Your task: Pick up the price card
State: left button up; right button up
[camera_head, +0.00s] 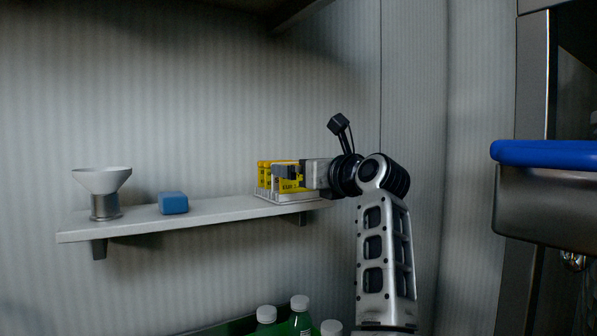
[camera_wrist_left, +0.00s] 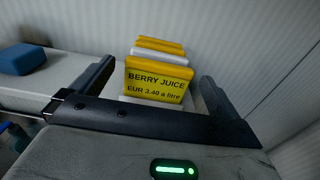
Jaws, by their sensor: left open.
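The front price card (camera_wrist_left: 157,82) is yellow and reads "BERRY JUICE EUR 3.40 a litre" in the left wrist view. Behind it stand a white-edged card (camera_wrist_left: 160,52) and another yellow one (camera_wrist_left: 160,42). In the head view the yellow cards (camera_head: 264,173) stand upright in a white holder (camera_head: 290,198) at the shelf's right end. My left gripper (camera_head: 297,175) is at the holder from the right, partly covering the cards. In the left wrist view its open fingers (camera_wrist_left: 157,73) are on either side of the front card, with visible gaps. My right gripper is not in view.
The white wall shelf (camera_head: 140,225) also carries a blue block (camera_head: 173,203) and a white bowl on a metal base (camera_head: 102,182). Bottles with white caps (camera_head: 300,303) stand below. A blue-rimmed metal container (camera_head: 545,153) is at the right.

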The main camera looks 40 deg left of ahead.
pick_arm(q)
jog(key=shift+w+a, duration=0.15)
jog(key=shift+a, duration=0.3)
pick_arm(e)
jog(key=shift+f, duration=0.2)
pick_arm(q)
jog(key=c, duration=0.9)
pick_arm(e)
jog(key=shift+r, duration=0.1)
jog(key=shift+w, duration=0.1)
pick_arm(q)
jog(key=s+d+r, duration=0.4)
jog(key=s+r, duration=0.1)
jog(key=r, duration=0.4)
jog(key=s+d+r, duration=0.4)
jog(key=s+r, duration=0.2)
jog(key=r, duration=0.3)
jog(key=shift+s+d, duration=0.15)
jog(key=shift+d, duration=0.1)
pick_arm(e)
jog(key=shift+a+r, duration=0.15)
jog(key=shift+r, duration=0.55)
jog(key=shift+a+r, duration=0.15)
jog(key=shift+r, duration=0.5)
